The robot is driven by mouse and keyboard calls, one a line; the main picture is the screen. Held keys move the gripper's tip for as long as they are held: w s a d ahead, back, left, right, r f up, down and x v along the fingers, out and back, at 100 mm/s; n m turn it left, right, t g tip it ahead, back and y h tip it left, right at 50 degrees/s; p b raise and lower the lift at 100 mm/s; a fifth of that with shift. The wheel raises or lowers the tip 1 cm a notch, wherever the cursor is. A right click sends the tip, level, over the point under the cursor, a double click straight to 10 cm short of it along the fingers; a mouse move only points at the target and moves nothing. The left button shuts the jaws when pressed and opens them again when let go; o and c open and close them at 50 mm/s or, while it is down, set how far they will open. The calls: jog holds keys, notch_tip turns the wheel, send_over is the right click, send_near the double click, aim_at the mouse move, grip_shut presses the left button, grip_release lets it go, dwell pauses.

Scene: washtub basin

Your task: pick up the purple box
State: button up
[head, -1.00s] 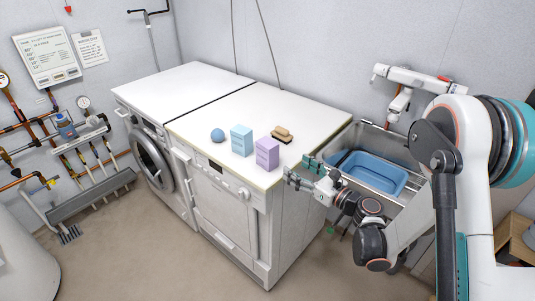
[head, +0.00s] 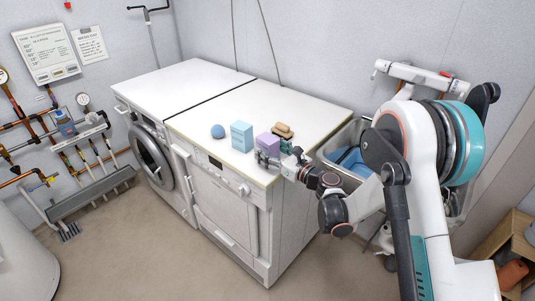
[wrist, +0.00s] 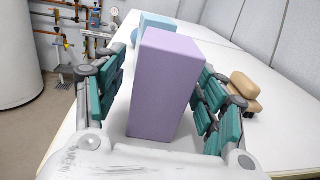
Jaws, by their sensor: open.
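The purple box (head: 267,143) stands upright on the white top of the right-hand machine, near its front right edge. In the wrist view the purple box (wrist: 166,84) stands between the two teal-padded fingers of my gripper (wrist: 162,100). The fingers are open, one on each side, with a gap visible on the left and little or no gap showing on the right. In the head view my gripper (head: 272,160) is at the box's near side and covers its lower part.
A light blue box (head: 242,136) stands just left of the purple box, and a blue ball (head: 218,131) is farther left. A brown brush (head: 284,130) lies close behind on the right. A sink with a blue basin (head: 352,162) is to the right.

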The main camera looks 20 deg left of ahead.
jog(key=shift+w+a, duration=0.35)
jog(key=shift+a, duration=0.2)
jog(key=c, duration=1.2)
